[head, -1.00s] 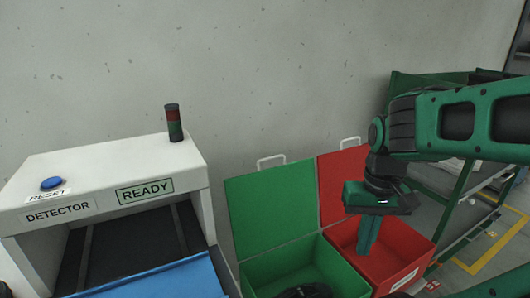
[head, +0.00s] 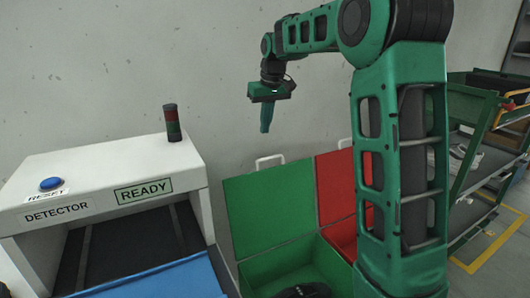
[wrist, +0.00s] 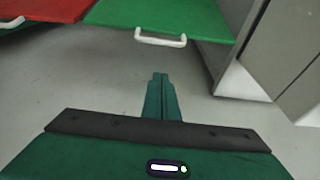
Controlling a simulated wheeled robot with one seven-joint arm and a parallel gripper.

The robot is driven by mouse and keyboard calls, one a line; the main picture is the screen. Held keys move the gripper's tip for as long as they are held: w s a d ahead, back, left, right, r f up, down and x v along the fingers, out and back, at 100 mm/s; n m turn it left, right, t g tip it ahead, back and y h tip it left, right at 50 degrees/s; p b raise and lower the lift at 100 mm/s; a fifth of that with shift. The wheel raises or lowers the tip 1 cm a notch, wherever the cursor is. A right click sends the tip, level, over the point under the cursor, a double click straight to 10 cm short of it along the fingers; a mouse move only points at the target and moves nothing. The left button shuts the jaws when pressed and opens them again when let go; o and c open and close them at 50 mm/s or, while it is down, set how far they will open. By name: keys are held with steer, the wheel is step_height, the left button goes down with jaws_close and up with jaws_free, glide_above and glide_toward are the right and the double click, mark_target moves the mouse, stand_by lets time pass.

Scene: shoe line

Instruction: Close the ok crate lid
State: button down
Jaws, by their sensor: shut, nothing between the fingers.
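The green crate (head: 335,268) stands right of the detector with its green lid (head: 268,208) raised open against the wall side. I cannot read an ok label on it. The lid has a white handle (head: 269,161) on its upper edge; in the wrist view the green lid (wrist: 190,17) shows with its handle (wrist: 160,38) just beyond my fingertips. My gripper (head: 265,131) is shut and empty, pointing down above and behind the green lid, apart from it. A dark object (head: 300,291), perhaps a shoe, lies in the green crate, mostly cut off.
A red crate with its red lid (head: 336,185) open stands right of the green one, partly hidden by my arm. The white detector (head: 105,185) with a blue button and signal light (head: 173,123) stands left. A green shelf rack (head: 480,150) stands right. The wall is close behind.

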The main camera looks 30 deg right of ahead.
steer(key=w+x, duration=0.1)
steer(key=x, duration=0.9)
steer(key=shift+s+a+r, duration=0.1)
steer(key=shift+s+r, duration=0.1)
steer(key=shift+s, duration=1.75)
